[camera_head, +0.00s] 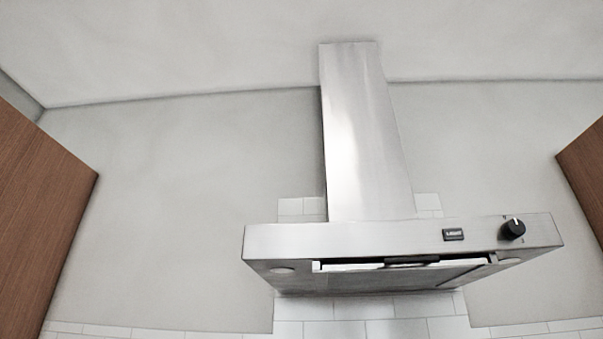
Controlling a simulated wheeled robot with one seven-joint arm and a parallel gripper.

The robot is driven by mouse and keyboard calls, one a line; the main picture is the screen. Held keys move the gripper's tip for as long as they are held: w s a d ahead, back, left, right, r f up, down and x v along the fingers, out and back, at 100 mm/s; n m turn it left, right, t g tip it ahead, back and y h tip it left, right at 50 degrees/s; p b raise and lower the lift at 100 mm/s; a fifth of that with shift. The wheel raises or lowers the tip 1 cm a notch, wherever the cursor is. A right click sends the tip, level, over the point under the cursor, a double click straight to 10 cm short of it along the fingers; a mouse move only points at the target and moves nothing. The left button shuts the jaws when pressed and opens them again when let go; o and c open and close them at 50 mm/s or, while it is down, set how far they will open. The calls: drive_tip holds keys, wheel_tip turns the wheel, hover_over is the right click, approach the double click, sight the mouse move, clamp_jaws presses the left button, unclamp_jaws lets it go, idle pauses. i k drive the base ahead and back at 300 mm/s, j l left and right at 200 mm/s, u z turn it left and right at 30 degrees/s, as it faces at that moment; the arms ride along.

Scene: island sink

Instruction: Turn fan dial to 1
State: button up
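The fan dial (513,229) is a round black knob on the right end of the front panel of a stainless steel range hood (335,238). A light mark shows near the top of the knob. Small marks sit around the knob, too small to read. My gripper is not in view, and nothing touches the dial.
The hood's steel chimney (365,140) rises to the ceiling. A wooden cabinet (40,200) stands at the left, and another wooden cabinet (588,175) at the right. White tiles (345,328) show below the hood. The space in front of the panel looks clear.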

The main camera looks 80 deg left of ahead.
sight(511, 229)
drive_tip(key=u, duration=2.55)
